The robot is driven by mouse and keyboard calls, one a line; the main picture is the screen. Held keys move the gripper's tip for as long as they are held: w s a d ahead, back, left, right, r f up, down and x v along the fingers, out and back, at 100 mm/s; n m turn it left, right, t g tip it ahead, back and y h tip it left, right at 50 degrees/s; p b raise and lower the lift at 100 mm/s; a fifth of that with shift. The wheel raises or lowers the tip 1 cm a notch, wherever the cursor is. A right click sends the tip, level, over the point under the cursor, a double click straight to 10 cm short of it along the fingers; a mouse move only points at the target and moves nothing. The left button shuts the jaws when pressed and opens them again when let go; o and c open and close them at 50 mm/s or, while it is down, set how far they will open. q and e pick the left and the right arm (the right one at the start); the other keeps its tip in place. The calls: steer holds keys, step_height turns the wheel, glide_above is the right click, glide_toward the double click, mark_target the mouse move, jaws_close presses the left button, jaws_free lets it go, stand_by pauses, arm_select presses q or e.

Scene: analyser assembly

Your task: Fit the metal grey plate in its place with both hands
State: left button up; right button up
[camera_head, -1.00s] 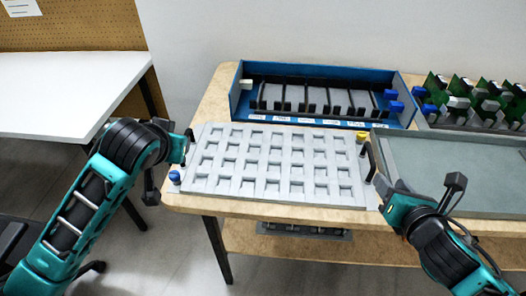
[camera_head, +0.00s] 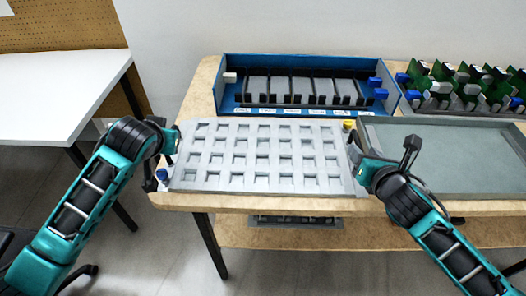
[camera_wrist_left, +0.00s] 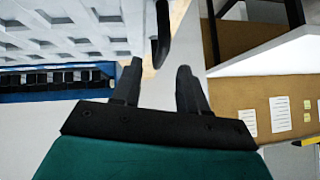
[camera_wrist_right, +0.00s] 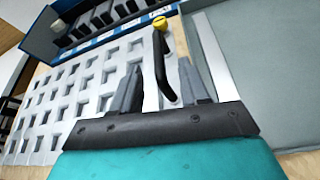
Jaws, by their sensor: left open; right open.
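The light grey plate (camera_head: 262,178) with rows of square pockets lies flat on the wooden table, with a black handle at each short end. My left gripper (camera_head: 178,140) is at the plate's left end. In the left wrist view its open fingers (camera_wrist_left: 160,75) point at the black left handle (camera_wrist_left: 162,35). My right gripper (camera_head: 358,158) is at the right end. In the right wrist view its open fingers (camera_wrist_right: 158,80) stand either side of the line of the black right handle (camera_wrist_right: 160,65). Neither gripper is closed on a handle. The left handle is mostly hidden in the head view.
A blue case (camera_head: 225,98) with black dividers stands behind the plate. A yellow knob (camera_head: 348,124) and a blue knob (camera_head: 162,174) sit near the plate's corners. A grey tray (camera_head: 445,155) lies right, with green boards (camera_head: 465,85) behind it. A white table (camera_head: 60,95) stands left.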

mark_target(360, 147)
arm_select(q)
steer(key=shift+x, duration=2.8)
arm_select(e)
steer(key=shift+x, duration=2.8)
steer(key=shift+c, duration=0.2)
arm_select(q)
jaws_close()
arm_select(e)
jaws_close()
arm_select(q)
steer(key=shift+d, duration=0.1)
steer(key=shift+w+r, duration=0.1)
steer(key=shift+r, duration=0.1)
arm_select(e)
steer(key=shift+w+r, duration=0.1)
steer(key=shift+r, duration=0.15)
